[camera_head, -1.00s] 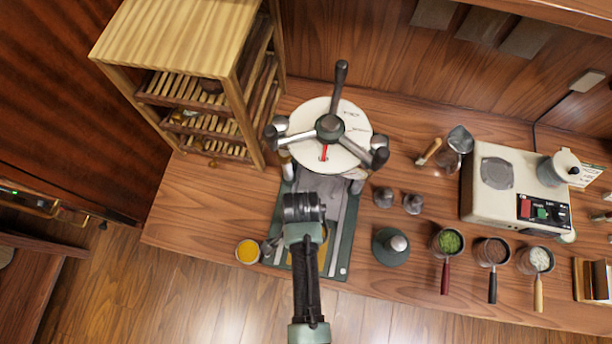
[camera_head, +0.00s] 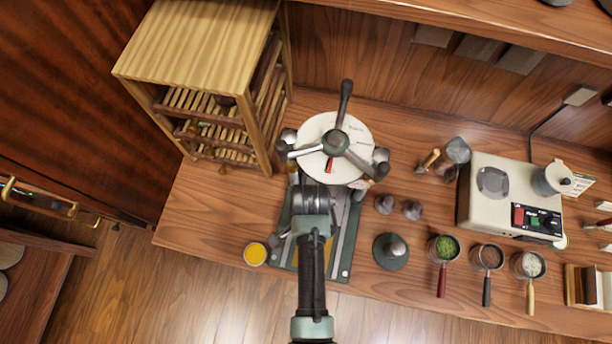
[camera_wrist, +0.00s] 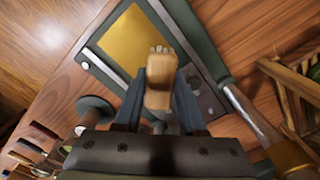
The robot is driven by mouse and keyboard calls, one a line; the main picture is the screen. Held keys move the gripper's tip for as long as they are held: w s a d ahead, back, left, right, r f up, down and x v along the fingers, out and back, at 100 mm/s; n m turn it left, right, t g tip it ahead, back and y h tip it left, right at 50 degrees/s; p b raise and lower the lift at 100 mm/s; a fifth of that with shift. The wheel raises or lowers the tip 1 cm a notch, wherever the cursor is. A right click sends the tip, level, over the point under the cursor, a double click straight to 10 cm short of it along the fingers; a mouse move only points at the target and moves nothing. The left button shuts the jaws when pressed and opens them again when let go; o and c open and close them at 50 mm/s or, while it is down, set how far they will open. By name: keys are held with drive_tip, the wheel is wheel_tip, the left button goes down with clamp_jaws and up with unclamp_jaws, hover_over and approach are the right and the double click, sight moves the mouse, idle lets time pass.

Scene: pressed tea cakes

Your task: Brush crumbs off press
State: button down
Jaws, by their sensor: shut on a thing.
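The press shows in the head view as a white round dial with a dark three-armed handle (camera_head: 335,143) over a green-edged base (camera_head: 345,268). In the wrist view, its dark base (camera_wrist: 193,32) carries a gold plate (camera_wrist: 132,46) and silver rails. My gripper (camera_wrist: 160,92) is shut on a light wooden brush (camera_wrist: 160,62), with its notched end pointing away over the base beside the gold plate. In the head view, my gripper is over the press base below the dial, and my arm hides the brush. I cannot tell whether the brush touches the base. Crumbs are not clear.
A wooden rack (camera_head: 205,85) stands left of the press. A yellow-filled cup (camera_head: 255,254) is left of the base. A dark green knobbed piece (camera_head: 391,251), two small metal pieces, filled scoops (camera_head: 443,247) and a cream appliance (camera_head: 508,198) stand to the right.

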drive_tip(key=shift+s+r+p, duration=0.15)
drive_tip(key=shift+r+p, duration=0.8)
drive_tip(key=shift+r, duration=0.5)
drive_tip(key=shift+f, duration=0.15)
